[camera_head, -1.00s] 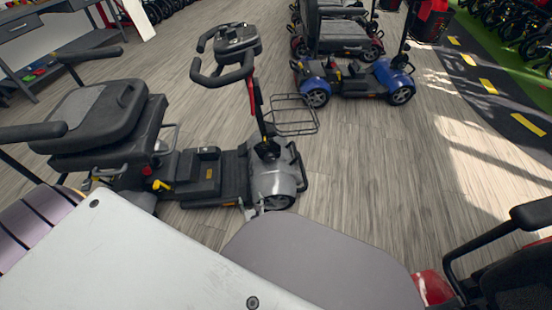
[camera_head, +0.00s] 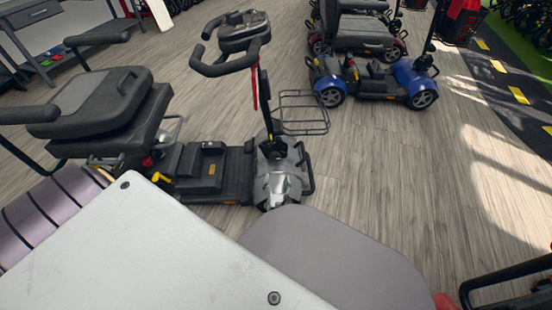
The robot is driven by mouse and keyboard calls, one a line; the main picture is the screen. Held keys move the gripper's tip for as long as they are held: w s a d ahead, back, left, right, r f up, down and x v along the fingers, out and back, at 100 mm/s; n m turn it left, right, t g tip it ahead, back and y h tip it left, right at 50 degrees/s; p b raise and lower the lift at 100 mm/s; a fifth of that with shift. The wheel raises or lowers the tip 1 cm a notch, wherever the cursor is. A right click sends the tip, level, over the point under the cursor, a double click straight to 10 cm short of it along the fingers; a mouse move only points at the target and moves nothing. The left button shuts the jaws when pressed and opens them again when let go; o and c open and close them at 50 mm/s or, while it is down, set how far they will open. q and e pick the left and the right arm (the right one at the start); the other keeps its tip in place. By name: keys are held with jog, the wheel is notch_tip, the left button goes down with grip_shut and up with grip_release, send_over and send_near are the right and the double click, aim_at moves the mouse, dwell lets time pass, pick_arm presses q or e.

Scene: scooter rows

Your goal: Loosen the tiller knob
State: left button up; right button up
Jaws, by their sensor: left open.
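A grey and black mobility scooter (camera_head: 208,170) stands ahead, a little left of centre. Its tiller (camera_head: 266,105) rises steeply from the front, with a red strap on it. The tiller ends in a black handlebar and a control head (camera_head: 243,30). The joint at the tiller's foot (camera_head: 272,145) is dark, and I cannot make out the knob clearly there. A wire basket (camera_head: 303,113) hangs at the front of the tiller. I cannot make out either gripper in this view. My own pale body panels fill the lower part and hide the floor there.
The scooter's black seat (camera_head: 95,98) and armrests stand close at the left. A blue scooter (camera_head: 375,82) stands beyond to the right, with others behind it. Part of another scooter (camera_head: 505,285) shows at the lower right. Wooden floor (camera_head: 400,165) is clear between them.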

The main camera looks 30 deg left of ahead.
aim_at(275, 158)
pick_arm(q)
jog(key=shift+w+a, duration=0.1)
jog(key=shift+w, duration=0.05)
pick_arm(e)
jog(key=shift+f, duration=0.1)
pick_arm(q)
jog(key=shift+b+x, duration=2.5)
jog(key=shift+x, duration=4.25)
pick_arm(e)
jog(key=shift+t+y, duration=0.3)
jog(key=shift+w+a+f, duration=0.1)
jog(key=shift+a+f, duration=0.05)
jog(key=shift+f, duration=0.55)
jog(key=shift+w+a+f, duration=0.1)
jog(key=shift+a+f, duration=0.1)
jog(key=shift+f, duration=0.55)
jog(key=shift+w+a+f, duration=0.1)
jog(key=shift+a+f, duration=0.05)
jog(key=shift+f, duration=0.55)
pick_arm(q)
jog(key=shift+a, duration=0.1)
jog(key=shift+c, duration=0.3)
pick_arm(e)
jog(key=shift+r, duration=0.1)
pick_arm(q)
jog(key=c, duration=1)
